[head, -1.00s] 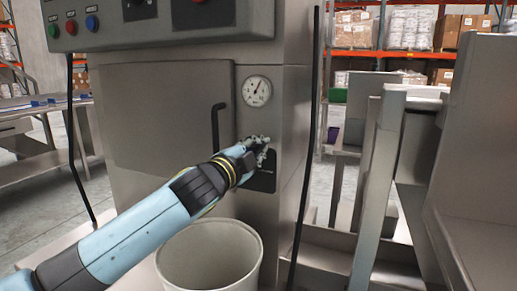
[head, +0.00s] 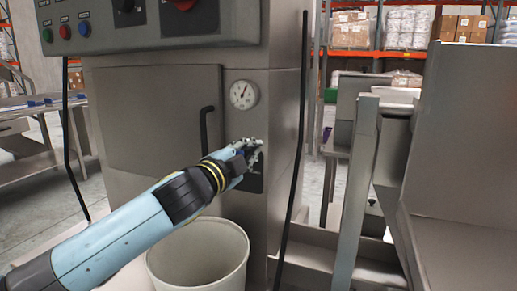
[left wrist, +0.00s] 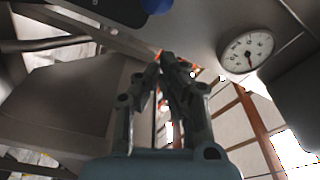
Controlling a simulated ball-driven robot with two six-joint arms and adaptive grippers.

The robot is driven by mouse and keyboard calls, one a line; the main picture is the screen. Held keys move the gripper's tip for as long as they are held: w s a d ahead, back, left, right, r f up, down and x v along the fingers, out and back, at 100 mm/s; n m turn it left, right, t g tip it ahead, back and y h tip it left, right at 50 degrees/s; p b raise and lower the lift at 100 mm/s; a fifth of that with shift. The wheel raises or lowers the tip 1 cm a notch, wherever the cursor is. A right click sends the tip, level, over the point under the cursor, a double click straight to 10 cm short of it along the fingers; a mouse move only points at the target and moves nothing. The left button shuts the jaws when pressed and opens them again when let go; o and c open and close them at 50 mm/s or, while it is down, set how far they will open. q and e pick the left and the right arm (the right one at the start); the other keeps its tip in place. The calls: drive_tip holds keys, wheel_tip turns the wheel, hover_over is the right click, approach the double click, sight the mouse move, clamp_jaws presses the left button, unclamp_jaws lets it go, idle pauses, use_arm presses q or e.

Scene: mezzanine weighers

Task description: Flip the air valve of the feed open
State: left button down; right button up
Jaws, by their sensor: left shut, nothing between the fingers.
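The machine's steel cabinet front carries a black plate (head: 254,184), mostly behind my left gripper (head: 254,151). In the left wrist view a rounded blue part (left wrist: 157,5), which looks like the valve's handle, is cut off by the top edge, beside the dark plate (left wrist: 85,8). My left gripper is shut and empty in front of the plate. Its closed fingertips also show in the left wrist view (left wrist: 168,60), below the blue part and apart from it in the picture. I cannot tell the valve's position. My right gripper is not in view.
A round pressure gauge (head: 244,94) is above my gripper, and a black door handle (head: 205,128) is left of it. A pale open bin (head: 198,228) stands below my arm. A control panel (head: 150,28) overhangs the cabinet. A black cable (head: 296,150) hangs at the right.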

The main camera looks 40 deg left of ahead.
use_arm(q)
drive_tip(key=s+d+f+m+g+y+b, duration=0.1)
drive_tip(key=s+d+f+m+y+b, duration=0.15)
drive_tip(key=s+d, duration=0.35)
drive_tip(key=w+a, duration=0.7)
drive_tip(key=w, duration=0.1)
drive_tip(key=shift+a+f+y+b, duration=0.25)
drive_tip(key=shift+f+y+b, duration=0.1)
drive_tip(key=shift+f, duration=0.1)
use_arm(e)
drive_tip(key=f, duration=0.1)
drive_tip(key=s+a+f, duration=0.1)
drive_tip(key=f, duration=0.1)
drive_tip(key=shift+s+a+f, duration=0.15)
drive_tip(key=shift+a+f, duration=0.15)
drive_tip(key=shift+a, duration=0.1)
use_arm(q)
drive_tip(key=shift+a+r+n, duration=0.1)
drive_tip(key=shift+n, duration=0.15)
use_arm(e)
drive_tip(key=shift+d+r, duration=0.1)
